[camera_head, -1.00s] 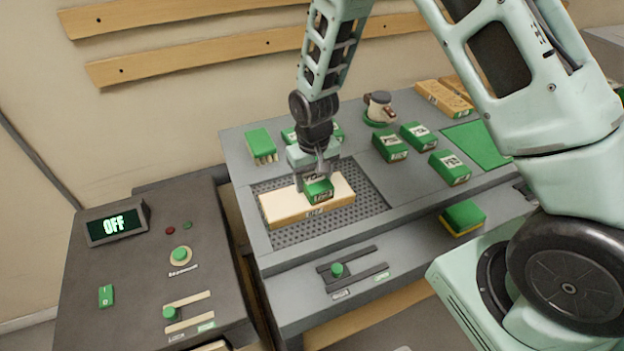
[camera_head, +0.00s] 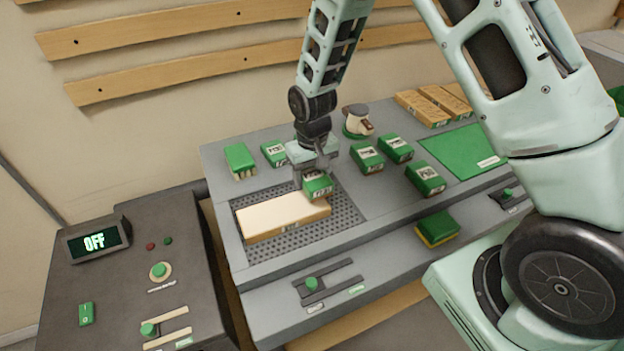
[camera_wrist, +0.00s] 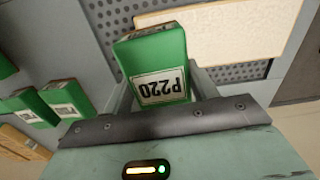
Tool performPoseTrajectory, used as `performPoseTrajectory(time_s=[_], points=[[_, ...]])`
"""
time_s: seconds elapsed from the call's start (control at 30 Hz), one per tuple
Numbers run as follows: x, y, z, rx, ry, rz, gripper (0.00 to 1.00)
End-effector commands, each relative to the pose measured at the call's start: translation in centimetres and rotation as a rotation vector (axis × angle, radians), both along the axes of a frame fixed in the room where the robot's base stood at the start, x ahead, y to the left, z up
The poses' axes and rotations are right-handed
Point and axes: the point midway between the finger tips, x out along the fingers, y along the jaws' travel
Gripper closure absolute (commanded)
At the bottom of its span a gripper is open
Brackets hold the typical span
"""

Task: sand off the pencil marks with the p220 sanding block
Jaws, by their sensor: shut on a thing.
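My gripper (camera_head: 315,172) is shut on the green P220 sanding block (camera_head: 318,187). The label P220 reads clearly on the block in the wrist view (camera_wrist: 158,75). The block is at the right end of the pale wooden board (camera_head: 280,214), beside or just above its edge; I cannot tell if they touch. The board lies on the perforated grey panel (camera_head: 349,212) and also shows in the wrist view (camera_wrist: 230,32). I see no pencil marks on the part of its top that shows.
Several green blocks (camera_head: 426,179) stand right of and behind the panel. A green mat (camera_head: 463,152) lies right. A green-yellow sponge (camera_head: 438,228) is in front. A control box (camera_head: 95,241) reads OFF at left.

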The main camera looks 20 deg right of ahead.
Motion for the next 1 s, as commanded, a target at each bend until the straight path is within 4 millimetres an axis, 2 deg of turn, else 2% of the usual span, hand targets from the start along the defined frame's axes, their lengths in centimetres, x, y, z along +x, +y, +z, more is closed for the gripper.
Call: performPoseTrajectory(time_s=[0.03,0.43,1.0], points=[[0.1,0.0,0.9,0.001,-0.002,0.000,0.67],[0.7,-0.3,4.3,0.001,-0.002,0.000,0.67],[0.7,-0.3,4.5,0.001,-0.001,0.000,0.67]])
